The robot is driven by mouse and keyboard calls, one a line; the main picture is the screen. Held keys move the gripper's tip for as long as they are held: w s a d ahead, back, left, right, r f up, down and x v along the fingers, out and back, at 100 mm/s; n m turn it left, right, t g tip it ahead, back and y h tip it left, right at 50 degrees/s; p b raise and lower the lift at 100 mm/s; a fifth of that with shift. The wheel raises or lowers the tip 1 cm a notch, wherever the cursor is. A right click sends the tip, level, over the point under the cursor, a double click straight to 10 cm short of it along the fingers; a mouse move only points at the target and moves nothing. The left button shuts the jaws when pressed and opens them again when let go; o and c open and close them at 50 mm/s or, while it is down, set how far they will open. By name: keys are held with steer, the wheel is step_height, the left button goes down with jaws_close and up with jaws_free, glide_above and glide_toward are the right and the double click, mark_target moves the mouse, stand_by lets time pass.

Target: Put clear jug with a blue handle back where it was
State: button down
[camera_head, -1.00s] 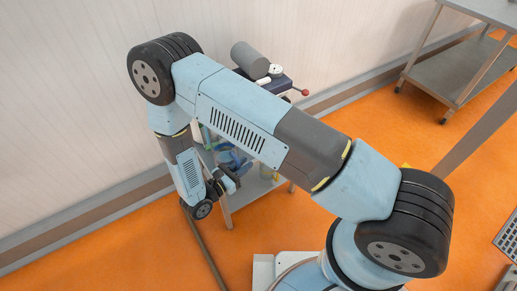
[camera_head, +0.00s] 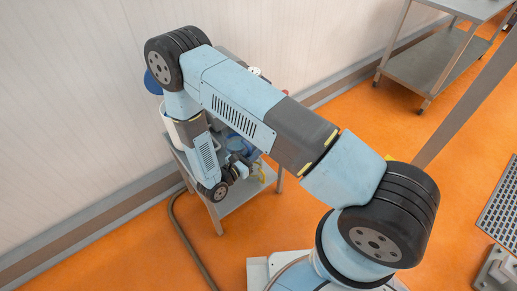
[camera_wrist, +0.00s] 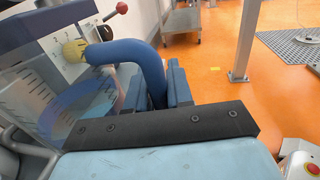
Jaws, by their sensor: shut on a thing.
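The clear jug (camera_wrist: 88,108) fills the left of the wrist view, with dark graduation marks on its see-through wall. Its thick blue handle (camera_wrist: 138,50) curves down between the jaws of my gripper (camera_wrist: 160,92). My gripper is shut on the handle. In the head view my gripper (camera_head: 240,168) hangs low beside a small metal stand (camera_head: 222,205). My arm hides much of the jug there. I cannot tell whether the jug touches anything below it.
A machine with a red-knobbed lever (camera_wrist: 122,8) is close behind the jug. A white bucket (camera_head: 167,118) stands behind my forearm. A steel table (camera_head: 425,62) is at upper right.

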steer(key=w+d, duration=0.1)
steer(key=w+d+f, duration=0.1)
steer(key=d, duration=0.1)
steer(key=shift+w+f, duration=0.25)
steer(key=shift+w, duration=0.15)
steer(key=c, duration=1)
jaws_free()
steer(key=shift+f, duration=0.1)
steer(key=v, duration=1.2)
